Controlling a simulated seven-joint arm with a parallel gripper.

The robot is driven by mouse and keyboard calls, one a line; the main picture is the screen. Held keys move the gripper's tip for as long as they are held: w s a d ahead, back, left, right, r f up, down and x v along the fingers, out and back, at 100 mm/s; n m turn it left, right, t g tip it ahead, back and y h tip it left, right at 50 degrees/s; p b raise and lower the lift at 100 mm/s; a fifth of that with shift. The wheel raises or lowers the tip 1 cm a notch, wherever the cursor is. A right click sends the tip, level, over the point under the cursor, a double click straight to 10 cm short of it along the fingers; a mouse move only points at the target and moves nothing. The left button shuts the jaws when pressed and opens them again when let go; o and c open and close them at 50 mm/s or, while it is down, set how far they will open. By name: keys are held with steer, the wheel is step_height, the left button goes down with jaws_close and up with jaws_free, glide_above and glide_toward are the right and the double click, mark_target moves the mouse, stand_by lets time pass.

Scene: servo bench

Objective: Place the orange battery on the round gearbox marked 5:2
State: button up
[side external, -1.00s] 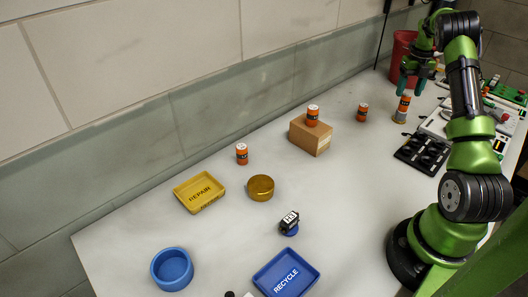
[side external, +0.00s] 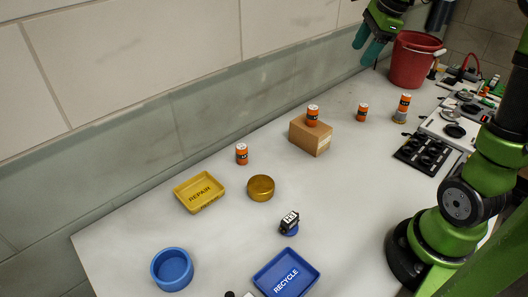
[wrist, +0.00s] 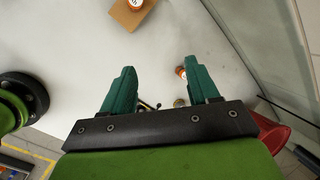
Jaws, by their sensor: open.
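An orange battery (side external: 404,102) stands upright on a small round metallic base (side external: 400,116) at the right rear of the bench. The base looks like a round gearbox, but no marking on it is legible. Other orange batteries stand on the bench (side external: 242,154), on a cardboard box (side external: 313,116) and near the right rear (side external: 362,112). My gripper (side external: 364,49) is open and empty, high above the back of the bench and apart from all batteries. In the wrist view its teal fingers (wrist: 159,65) are spread with nothing held between them.
A yellow REPAIR tray (side external: 199,201), a brass round piece (side external: 260,193), a blue RECYCLE tray (side external: 312,275), a blue bowl (side external: 172,279) and a small dark servo (side external: 289,223) stand on the bench. A red bucket (side external: 415,60) and black-and-white equipment (side external: 424,153) are at right.

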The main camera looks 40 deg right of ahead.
steer(key=s+a+f+n+t+y, duration=0.1)
steer(key=s+a+f+n, duration=0.1)
steer(key=s+a+n, duration=0.4)
steer(key=s+a+f+n+t, duration=0.1)
steer(key=s+a+n, duration=0.4)
steer(key=a+n, duration=1)
steer(key=shift+s+a+f+t+y, duration=0.4)
steer(key=shift+a+t, duration=0.2)
steer(key=shift+a, duration=0.55)
